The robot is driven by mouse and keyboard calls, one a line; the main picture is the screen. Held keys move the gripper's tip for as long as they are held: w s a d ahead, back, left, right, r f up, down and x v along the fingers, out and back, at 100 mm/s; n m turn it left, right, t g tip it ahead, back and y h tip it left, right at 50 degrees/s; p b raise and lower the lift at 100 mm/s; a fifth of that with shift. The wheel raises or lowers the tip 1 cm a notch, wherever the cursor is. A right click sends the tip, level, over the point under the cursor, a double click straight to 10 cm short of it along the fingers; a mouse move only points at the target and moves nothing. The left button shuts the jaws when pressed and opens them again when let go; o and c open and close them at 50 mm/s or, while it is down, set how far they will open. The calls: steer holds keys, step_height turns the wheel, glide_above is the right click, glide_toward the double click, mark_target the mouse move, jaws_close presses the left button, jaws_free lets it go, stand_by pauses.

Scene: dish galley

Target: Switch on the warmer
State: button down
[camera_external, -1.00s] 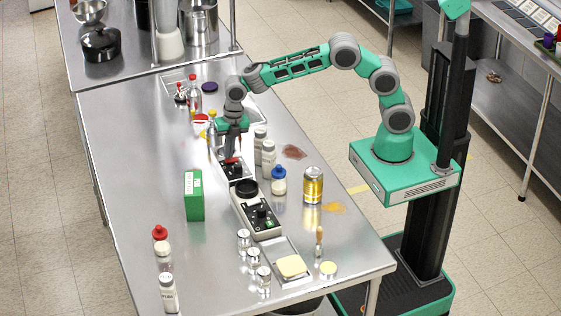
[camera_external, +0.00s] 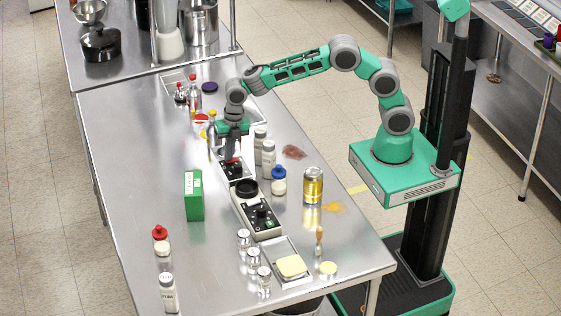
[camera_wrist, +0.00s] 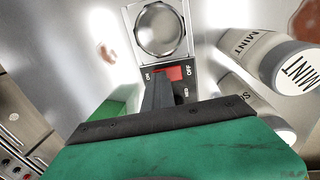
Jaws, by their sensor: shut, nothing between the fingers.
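The warmer's dark control panel (camera_external: 237,171) lies on the steel counter under my gripper (camera_external: 232,157). In the wrist view the panel (camera_wrist: 185,89) carries a red rocker switch (camera_wrist: 175,73), with ON lettered at its left and OFF at its right. A round silver plate (camera_wrist: 160,29) in a square frame lies beyond the switch. My gripper (camera_wrist: 160,77) is shut and empty, pointing down. Its fingertips overlap the left, ON part of the switch in the wrist view. I cannot tell whether they touch it or which way the rocker is tipped.
White shaker bottles (camera_external: 268,158), one lettered MINT (camera_wrist: 297,68), stand close to the right of the panel. A green box (camera_external: 194,195) stands to the left. A second device with a black knob (camera_external: 262,216) sits nearer the camera. The counter's left side is mostly clear.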

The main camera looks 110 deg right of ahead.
mark_target(240, 160)
steer(key=shift+s+f, duration=0.15)
steer(key=shift+s, duration=0.55)
steer(key=shift+r, duration=0.55)
step_height(240, 160, up, 13)
steer(key=s, duration=0.1)
steer(key=shift+s, duration=0.4)
